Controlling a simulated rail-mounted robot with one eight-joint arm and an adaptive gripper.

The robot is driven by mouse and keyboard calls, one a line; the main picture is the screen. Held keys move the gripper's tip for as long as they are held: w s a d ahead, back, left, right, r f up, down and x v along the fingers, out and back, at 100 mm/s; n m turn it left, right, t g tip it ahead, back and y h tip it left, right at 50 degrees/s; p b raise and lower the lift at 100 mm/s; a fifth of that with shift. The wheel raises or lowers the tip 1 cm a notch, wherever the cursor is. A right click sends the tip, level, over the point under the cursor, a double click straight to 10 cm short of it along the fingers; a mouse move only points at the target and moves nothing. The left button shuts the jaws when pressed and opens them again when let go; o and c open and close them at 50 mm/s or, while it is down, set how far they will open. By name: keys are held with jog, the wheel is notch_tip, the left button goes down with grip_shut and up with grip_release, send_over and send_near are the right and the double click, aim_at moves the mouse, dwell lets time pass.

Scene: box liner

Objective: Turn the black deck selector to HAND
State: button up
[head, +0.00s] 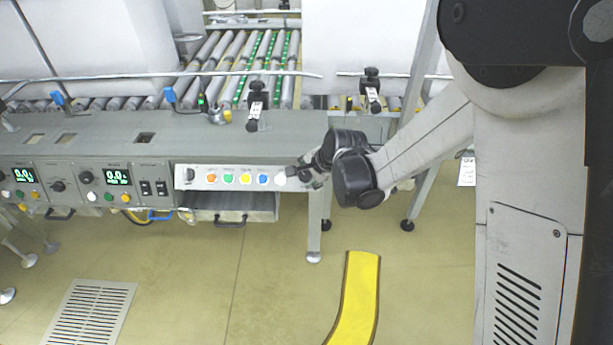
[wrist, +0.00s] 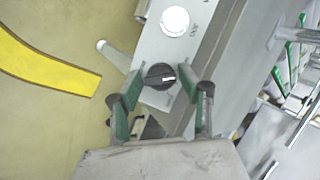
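In the wrist view a round black selector knob (wrist: 160,76) sits at the end of a light grey panel. Its white pointer mark points to the right in that picture. My gripper (wrist: 162,68) is open, with one green-padded finger on each side of the knob; I cannot tell whether either touches it. In the head view my gripper (head: 308,174) is at the right end of the button panel (head: 205,186) and hides this knob. Another black selector (head: 189,175) shows at that panel's left end. No HAND lettering is readable.
A white round button (wrist: 174,21) is beside the knob; several coloured buttons continue along the panel. Grey consoles with displays (head: 118,176) stand left. A table leg (head: 314,225) is below my gripper. A yellow floor strip (head: 360,290) lies in front; the floor there is clear.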

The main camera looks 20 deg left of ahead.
jog(key=c, duration=0.9)
jog(key=shift+o, duration=0.2)
jog(key=shift+n+g+h, duration=0.4)
jog(key=shift+n+h, duration=0.3)
jog(key=shift+n, duration=0.7)
jog(key=o, duration=0.9)
jog(key=shift+c, duration=0.2)
jog(key=shift+r, duration=0.15)
jog(key=v, duration=1.1)
jog(key=shift+d+r, duration=0.25)
jog(key=shift+r, duration=0.05)
jog(key=shift+s, duration=0.15)
